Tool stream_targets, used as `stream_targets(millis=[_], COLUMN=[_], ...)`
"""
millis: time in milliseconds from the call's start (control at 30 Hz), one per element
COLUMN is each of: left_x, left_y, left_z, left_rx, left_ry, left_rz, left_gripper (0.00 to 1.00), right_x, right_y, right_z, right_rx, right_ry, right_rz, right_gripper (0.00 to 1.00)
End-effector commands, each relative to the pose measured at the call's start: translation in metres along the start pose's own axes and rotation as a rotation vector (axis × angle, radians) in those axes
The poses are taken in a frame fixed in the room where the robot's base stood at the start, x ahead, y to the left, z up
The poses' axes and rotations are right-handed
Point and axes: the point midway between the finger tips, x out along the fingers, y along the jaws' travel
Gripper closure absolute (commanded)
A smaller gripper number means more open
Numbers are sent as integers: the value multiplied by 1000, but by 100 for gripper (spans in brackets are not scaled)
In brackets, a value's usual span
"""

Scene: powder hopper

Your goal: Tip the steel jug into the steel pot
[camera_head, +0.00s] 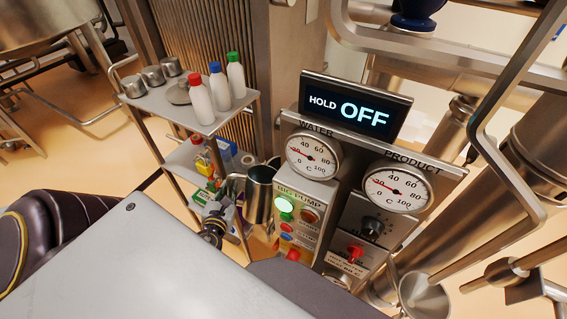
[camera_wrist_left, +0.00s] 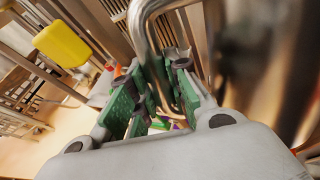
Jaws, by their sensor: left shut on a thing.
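The steel jug (camera_head: 260,193) is in the middle of the head view, beside the control panel, its dark open mouth facing up and its body roughly upright. My left gripper (camera_head: 219,207) is at the jug's left side. In the left wrist view its green-padded fingers (camera_wrist_left: 158,95) are shut around the jug's bent steel handle (camera_wrist_left: 150,30). The jug's blurred body (camera_wrist_left: 265,70) fills the right of that view. I cannot tell which vessel is the steel pot; a large steel vessel (camera_head: 40,22) shows at top left. My right gripper is not in view.
A steel trolley (camera_head: 215,122) behind the jug carries white bottles (camera_head: 220,87) and several small steel cups (camera_head: 153,75). The control panel (camera_head: 300,205) with dials stands close on the jug's right. A steel funnel (camera_head: 420,297) and pipes fill the right.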

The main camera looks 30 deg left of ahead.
Motion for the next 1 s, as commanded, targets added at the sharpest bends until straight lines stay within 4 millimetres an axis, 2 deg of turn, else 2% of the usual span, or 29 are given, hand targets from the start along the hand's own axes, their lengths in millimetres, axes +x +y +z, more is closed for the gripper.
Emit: stream_targets(millis=[100, 333, 633, 1000], left_x=[-2, -4, 1, 4], left_y=[0, 1, -2, -3], left_z=[23, 50, 68, 67], left_rx=[26, 83, 157, 215], left_ry=[43, 142, 272, 374], left_rz=[-3, -5, -5, -3], left_gripper=[100, 100, 100, 100], right_x=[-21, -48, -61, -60], right_y=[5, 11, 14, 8], right_z=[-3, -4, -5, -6], right_rx=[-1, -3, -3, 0], right_ry=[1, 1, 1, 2], right_rz=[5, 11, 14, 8], right_gripper=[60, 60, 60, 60])
